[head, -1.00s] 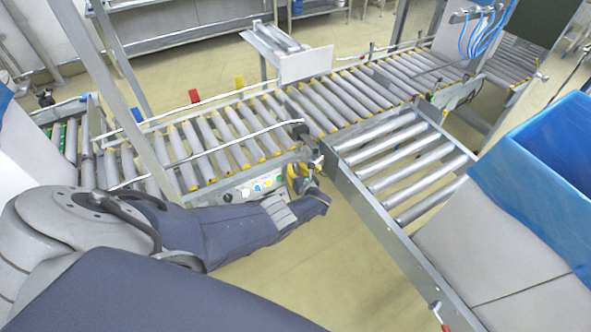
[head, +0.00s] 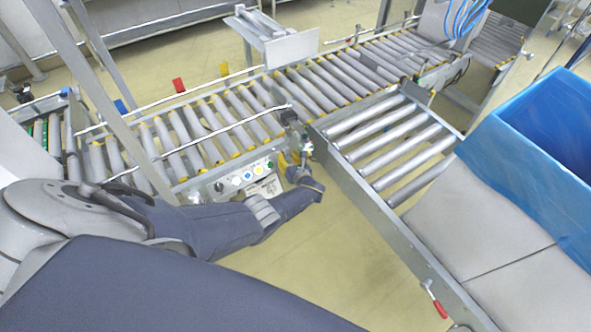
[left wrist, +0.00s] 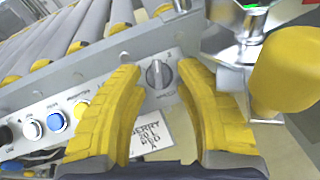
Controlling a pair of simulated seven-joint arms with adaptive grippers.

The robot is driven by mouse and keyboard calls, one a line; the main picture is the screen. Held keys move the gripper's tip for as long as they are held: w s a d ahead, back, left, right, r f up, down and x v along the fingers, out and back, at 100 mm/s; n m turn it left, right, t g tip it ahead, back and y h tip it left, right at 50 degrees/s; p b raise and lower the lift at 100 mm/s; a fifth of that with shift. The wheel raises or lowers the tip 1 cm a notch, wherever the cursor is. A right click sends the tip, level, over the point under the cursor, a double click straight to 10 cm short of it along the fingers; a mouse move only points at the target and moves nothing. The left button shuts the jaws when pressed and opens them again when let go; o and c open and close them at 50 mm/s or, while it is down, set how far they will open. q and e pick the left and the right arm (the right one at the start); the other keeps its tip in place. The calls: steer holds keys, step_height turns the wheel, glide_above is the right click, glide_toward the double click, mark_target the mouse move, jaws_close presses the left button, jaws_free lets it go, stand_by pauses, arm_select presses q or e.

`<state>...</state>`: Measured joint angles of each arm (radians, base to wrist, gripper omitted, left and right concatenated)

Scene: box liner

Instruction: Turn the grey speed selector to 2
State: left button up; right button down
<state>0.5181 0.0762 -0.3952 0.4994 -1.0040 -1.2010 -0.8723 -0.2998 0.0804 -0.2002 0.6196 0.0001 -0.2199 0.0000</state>
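The grey speed selector (left wrist: 158,73) is a round knob on the control panel (left wrist: 110,68). In the left wrist view it sits between and just beyond the tips of my left gripper (left wrist: 160,72), whose yellow fingers are apart. Whether the fingers touch it I cannot tell. The markings around the knob are too small to read. In the head view my left gripper (head: 290,158) is at the right end of the panel (head: 235,183), and the knob is hidden there. My right gripper is not in view.
Blue (left wrist: 56,122), white and yellow buttons line the panel left of the knob. A printed label (left wrist: 150,135) is below it. A metal fitting (left wrist: 235,45) and yellow part (left wrist: 285,70) stand close on the right. Conveyor rollers (head: 200,120) lie behind.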

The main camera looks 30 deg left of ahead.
arm_select(q)
steer(key=shift+s+d+r, duration=0.25)
steer(key=shift+s+d, duration=0.1)
steer(key=shift+s, duration=0.1)
steer(key=v, duration=0.9)
steer(key=shift+w, duration=0.1)
